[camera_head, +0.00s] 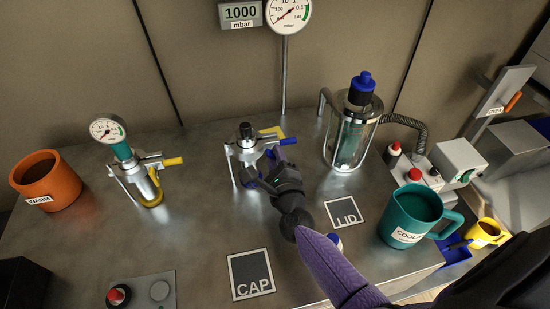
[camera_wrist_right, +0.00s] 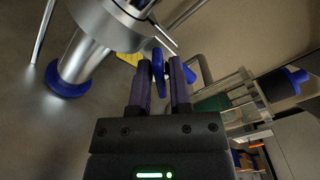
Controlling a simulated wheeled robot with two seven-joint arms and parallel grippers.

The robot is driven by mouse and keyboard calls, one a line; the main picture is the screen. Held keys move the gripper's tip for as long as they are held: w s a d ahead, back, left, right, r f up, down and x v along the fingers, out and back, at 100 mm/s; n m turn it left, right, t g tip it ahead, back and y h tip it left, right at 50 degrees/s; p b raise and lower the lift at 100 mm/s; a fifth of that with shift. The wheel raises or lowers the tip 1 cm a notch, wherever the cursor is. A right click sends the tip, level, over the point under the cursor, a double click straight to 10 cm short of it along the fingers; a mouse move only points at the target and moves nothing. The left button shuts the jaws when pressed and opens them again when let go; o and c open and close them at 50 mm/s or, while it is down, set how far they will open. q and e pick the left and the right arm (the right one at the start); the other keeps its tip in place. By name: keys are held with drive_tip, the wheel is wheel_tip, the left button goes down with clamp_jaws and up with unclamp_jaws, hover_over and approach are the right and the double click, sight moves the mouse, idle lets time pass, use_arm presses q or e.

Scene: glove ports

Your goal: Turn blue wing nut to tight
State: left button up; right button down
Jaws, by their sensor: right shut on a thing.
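My right gripper (camera_head: 262,168) reaches the middle clamp stand (camera_head: 246,150) from the front right. In the right wrist view its two dark fingers (camera_wrist_right: 160,72) are closed on the blue wing nut (camera_wrist_right: 158,60), which shows as a thin blue piece between the tips. The wing nut sits beside the metal clamp body (camera_wrist_right: 112,22). In the head view the gripper mostly hides it, and a blue lever (camera_head: 288,141) shows just above. I cannot tell from these views how tight the nut is. My left gripper is not in view.
A similar stand with a yellow lever (camera_head: 173,161) is at left, near an orange WARM pot (camera_head: 46,180). A glass vessel (camera_head: 352,130) stands right, behind the LID mat (camera_head: 344,212) and green COOL jug (camera_head: 412,212). The CAP mat (camera_head: 252,274) lies in front.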

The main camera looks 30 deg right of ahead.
drive_tip(key=shift+f+m, duration=0.1)
drive_tip(key=shift+m, duration=0.8)
drive_tip(key=m+b, duration=0.1)
drive_tip(key=m, duration=0.1)
drive_tip(key=shift+m, duration=0.4)
drive_tip(key=m+b, duration=0.1)
drive_tip(key=m, duration=0.2)
drive_tip(key=shift+m, duration=0.3)
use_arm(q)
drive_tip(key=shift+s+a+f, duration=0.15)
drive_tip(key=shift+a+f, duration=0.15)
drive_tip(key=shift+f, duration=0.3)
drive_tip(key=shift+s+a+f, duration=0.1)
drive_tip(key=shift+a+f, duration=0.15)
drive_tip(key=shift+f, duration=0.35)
use_arm(e)
drive_tip(key=shift+m, duration=0.6)
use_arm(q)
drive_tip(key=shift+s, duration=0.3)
